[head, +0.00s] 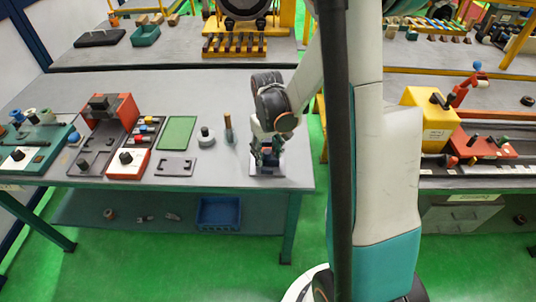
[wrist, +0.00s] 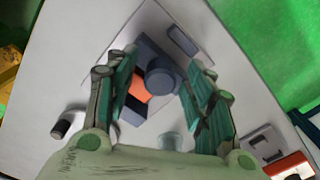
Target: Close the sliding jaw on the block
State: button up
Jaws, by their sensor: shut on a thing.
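My gripper (head: 268,152) points down over a small fixture (head: 267,169) at the table's right end. In the wrist view its two green-padded fingers (wrist: 158,82) stand on either side of a dark grey sliding jaw with a round knob (wrist: 164,78). The gripper is shut on this jaw. An orange block (wrist: 139,89) shows beside the jaw, toward the left finger. The left finger partly covers the block, so I cannot tell whether jaw and block touch. In the head view my gripper hides the jaw and block.
A wooden-handled tool (head: 228,128) and a grey knobbed piece (head: 206,137) stand left of my gripper. Further left are a green pad (head: 177,132) and a red-and-grey fixture (head: 108,118). The table's right edge is close to my gripper.

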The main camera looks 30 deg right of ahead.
jog(key=shift+d+f, duration=0.15)
jog(key=shift+w+d, duration=0.65)
jog(key=shift+w, duration=0.35)
jog(key=shift+o, duration=1.2)
jog(key=shift+r+p, duration=1.95)
jog(key=shift+r, duration=1.15)
jog(key=shift+a, duration=0.1)
